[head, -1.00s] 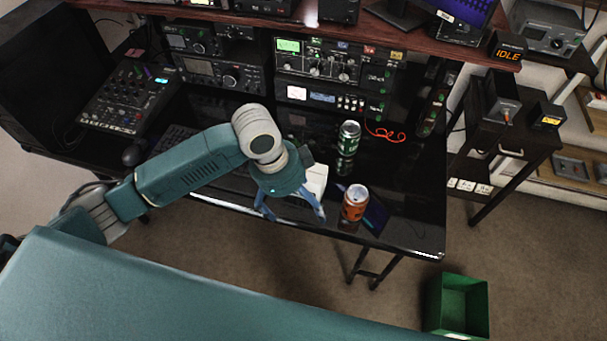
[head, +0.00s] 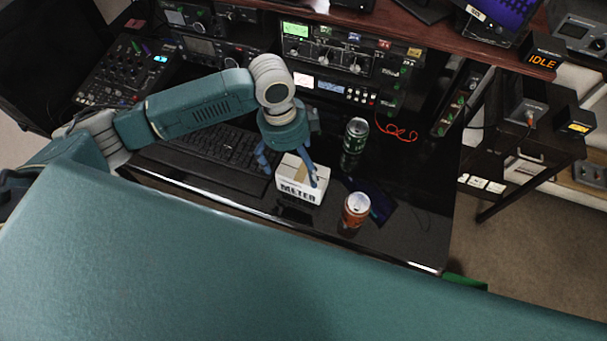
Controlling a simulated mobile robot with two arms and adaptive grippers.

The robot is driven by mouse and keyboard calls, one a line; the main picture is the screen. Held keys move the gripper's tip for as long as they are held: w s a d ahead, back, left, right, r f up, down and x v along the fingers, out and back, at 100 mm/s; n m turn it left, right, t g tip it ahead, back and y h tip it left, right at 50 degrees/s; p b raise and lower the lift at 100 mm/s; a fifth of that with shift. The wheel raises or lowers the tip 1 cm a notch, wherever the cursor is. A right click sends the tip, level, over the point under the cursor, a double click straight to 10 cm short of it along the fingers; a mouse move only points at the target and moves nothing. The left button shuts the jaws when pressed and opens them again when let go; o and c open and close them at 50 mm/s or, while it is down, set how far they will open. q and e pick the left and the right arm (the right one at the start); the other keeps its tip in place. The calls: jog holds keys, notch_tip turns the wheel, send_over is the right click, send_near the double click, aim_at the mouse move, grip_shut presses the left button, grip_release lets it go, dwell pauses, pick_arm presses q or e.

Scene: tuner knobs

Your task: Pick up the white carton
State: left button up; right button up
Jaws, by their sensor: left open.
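The white carton (head: 302,190) sits on the black desk, with "METER" printed on its front side and a tan strip on its top. My left gripper (head: 291,172) is open over the carton, pointing down. One blue finger is at the carton's left side and the other is near its right side. I cannot tell whether the fingers touch it. My right gripper is not in view.
An orange can (head: 356,210) stands close to the right of the carton. A green can (head: 356,135) stands behind it. A keyboard (head: 215,150) lies to the left, and radio units (head: 325,60) line the back. A dark flat device (head: 378,203) lies beside the orange can.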

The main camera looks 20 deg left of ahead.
aim_at(300, 175)
pick_arm(q)
jog(key=shift+f, duration=0.35)
jog(key=shift+d+f, duration=0.15)
jog(key=shift+f, duration=0.1)
jog(key=f, duration=0.1)
jog(key=f+p, duration=0.1)
jog(key=f, duration=0.1)
jog(key=d+f+p, duration=0.1)
jog(key=f, duration=0.1)
jog(key=shift+s, duration=0.15)
jog(key=shift+c, duration=0.8)
jog(key=c, duration=1.1)
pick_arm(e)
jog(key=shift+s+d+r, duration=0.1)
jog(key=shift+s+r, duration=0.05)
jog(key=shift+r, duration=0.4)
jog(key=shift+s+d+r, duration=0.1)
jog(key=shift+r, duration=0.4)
